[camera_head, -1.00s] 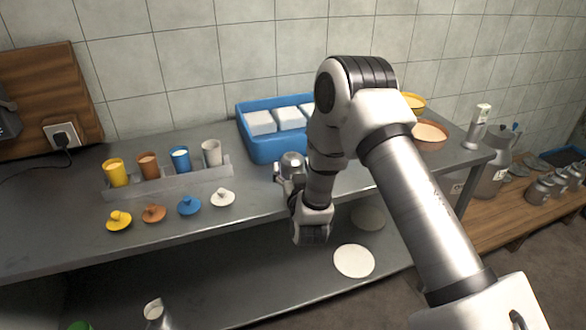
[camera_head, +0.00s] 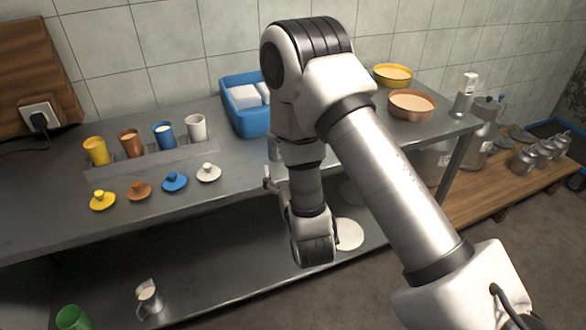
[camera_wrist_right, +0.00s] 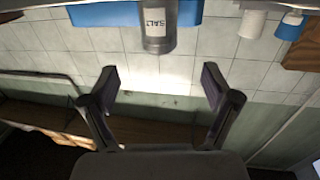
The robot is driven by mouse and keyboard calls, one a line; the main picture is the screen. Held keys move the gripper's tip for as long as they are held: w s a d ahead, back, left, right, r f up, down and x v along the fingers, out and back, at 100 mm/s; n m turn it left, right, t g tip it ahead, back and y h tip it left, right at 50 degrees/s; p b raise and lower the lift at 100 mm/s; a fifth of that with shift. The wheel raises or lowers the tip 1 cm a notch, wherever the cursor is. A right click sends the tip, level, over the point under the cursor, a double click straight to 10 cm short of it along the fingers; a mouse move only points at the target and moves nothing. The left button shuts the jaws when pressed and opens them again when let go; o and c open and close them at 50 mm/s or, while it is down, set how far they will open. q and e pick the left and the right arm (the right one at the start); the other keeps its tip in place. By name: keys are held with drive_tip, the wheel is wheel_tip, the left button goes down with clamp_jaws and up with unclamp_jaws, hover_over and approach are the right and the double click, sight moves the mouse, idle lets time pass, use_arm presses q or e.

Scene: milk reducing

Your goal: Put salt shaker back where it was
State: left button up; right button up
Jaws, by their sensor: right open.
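The salt shaker (camera_wrist_right: 157,28), a grey cylinder with a SALT label, shows upside down at the top of the right wrist view. It stands on the table in front of the blue crate. In the head view it is almost wholly hidden behind my right arm. My right gripper (camera_wrist_right: 160,82) is open and empty, with the shaker ahead of its fingertips and apart from them. In the head view the right gripper (camera_head: 270,182) is at the table's front edge, partly hidden by my arm. My left gripper is not in view.
The blue crate (camera_head: 249,119) holds white blocks. Several coloured cups stand in a grey rack (camera_head: 190,155), with lids in front. An orange pan (camera_head: 411,106) and a yellow pan (camera_head: 393,76) stand at the right. A white plate (camera_head: 349,235) and a small jug (camera_head: 149,301) are below.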

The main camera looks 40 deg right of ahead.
drive_tip(key=s+a+f+n+g+y, duration=0.1)
drive_tip(key=s+a+f+g+y, duration=0.2)
drive_tip(key=f, duration=0.5)
drive_tip(key=s+a+f+n+g+y, duration=0.1)
drive_tip(key=s+f+g, duration=0.2)
drive_tip(key=s+f, duration=0.3)
drive_tip(key=s+a+f+n+g+y, duration=0.1)
drive_tip(key=s+a+f+g+y, duration=0.2)
drive_tip(key=f, duration=0.6)
drive_tip(key=s+a+f+g, duration=0.1)
drive_tip(key=s+f+g, duration=0.2)
drive_tip(key=s, duration=0.4)
drive_tip(key=s+a+f+n+g, duration=0.1)
drive_tip(key=s+f+g, duration=0.2)
drive_tip(key=s, duration=0.4)
drive_tip(key=shift+s+f+g+y, duration=0.3)
drive_tip(key=shift+s+f+g, duration=0.1)
drive_tip(key=shift+g, duration=0.4)
